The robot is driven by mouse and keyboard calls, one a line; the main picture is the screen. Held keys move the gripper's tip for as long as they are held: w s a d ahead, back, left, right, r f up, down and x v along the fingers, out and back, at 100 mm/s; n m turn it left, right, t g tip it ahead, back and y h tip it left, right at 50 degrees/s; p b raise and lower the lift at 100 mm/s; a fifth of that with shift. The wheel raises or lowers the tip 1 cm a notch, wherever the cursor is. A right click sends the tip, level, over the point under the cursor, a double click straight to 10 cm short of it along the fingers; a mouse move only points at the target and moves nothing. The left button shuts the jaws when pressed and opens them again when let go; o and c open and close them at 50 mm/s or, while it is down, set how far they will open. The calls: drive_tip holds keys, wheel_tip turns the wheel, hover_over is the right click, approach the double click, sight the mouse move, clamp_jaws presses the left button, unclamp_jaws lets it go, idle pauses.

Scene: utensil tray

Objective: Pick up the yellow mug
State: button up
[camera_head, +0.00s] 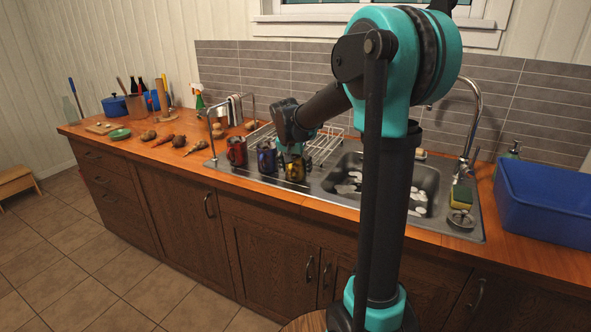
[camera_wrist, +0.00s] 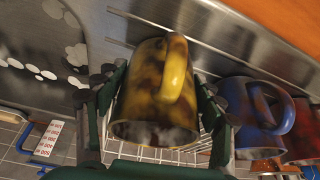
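The yellow mug (camera_head: 295,171), with dark blotches, stands on the metal drainer at the right end of a row of mugs. In the wrist view the yellow mug (camera_wrist: 150,98) fills the middle, its rim towards the camera and its handle at the upper right. My gripper (camera_head: 291,153) is down at the mug. In the wrist view my gripper (camera_wrist: 162,80) has its fingers spread wide, one on each side of the mug's body. I cannot tell whether the pads touch it. No lift off the drainer shows.
A blue mug (camera_head: 267,158) stands close beside the yellow one, with a red mug (camera_head: 237,151) beyond it. A wire rack (camera_head: 322,146) is behind. The sink (camera_head: 424,180) and a blue bin (camera_head: 545,200) lie to the right.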

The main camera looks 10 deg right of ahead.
drive_tip(key=c, duration=0.9)
